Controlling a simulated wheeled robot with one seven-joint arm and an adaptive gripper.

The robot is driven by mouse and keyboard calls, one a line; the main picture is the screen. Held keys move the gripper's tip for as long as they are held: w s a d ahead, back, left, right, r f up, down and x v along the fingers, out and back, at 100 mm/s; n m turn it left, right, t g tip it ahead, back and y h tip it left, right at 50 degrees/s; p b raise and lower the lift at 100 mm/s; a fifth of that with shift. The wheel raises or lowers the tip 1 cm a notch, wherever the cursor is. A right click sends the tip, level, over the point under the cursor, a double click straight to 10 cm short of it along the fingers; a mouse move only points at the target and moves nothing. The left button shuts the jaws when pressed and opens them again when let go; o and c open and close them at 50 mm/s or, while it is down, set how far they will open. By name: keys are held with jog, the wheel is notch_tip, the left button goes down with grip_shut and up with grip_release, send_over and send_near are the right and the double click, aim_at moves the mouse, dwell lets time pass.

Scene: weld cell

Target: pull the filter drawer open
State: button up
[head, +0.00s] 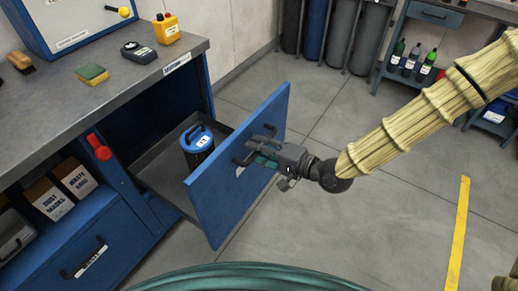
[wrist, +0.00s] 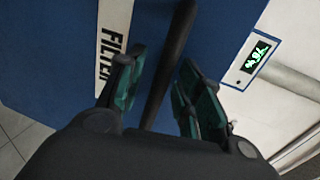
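The filter drawer (head: 160,163) is pulled well out of the blue bench, with its grey tray showing. A dark canister with a blue lid (head: 197,138) stands upright in it. The blue drawer front (head: 220,185) also fills much of the wrist view (wrist: 50,60), with a white FILTER label (wrist: 113,45). My gripper (head: 258,146) is at the outer face of the front. In the wrist view its fingers (wrist: 163,62) stand apart on either side of the black bar handle (wrist: 172,50), with gaps visible, so it is open around the handle.
A red lever or knob (head: 99,147) sticks out of the bench left of the drawer. Below it are boxes (head: 62,190) and a lower drawer (head: 85,250). A sponge (head: 91,75) and a yellow box (head: 166,28) lie on the benchtop.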

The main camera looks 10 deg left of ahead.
jog(key=v, duration=1.2)
jog(key=shift+f, duration=0.15)
dwell(0.6)
jog(key=s+d+f+g+h+p, duration=0.1)
jog(key=s+d+f+h+p, duration=0.2)
jog(key=f, duration=0.5)
jog(key=s+d+f+g+h, duration=0.1)
jog(key=s+d+f+h, duration=0.3)
jog(key=f, duration=0.5)
jog(key=s+d+f+n+g+h+p, duration=0.1)
jog(key=s+d+f+n+g+h, duration=0.1)
jog(key=s+d+f, duration=0.3)
jog(key=s+d+f+n+g+h+p, duration=0.1)
jog(key=s+d+f+h, duration=0.3)
jog(key=s+d, duration=0.6)
jog(key=shift+s+d+f+n+g+h+p, duration=0.25)
jog(key=shift+s+f+n+g+h+p, duration=0.2)
jog(key=shift+h+p, duration=0.3)
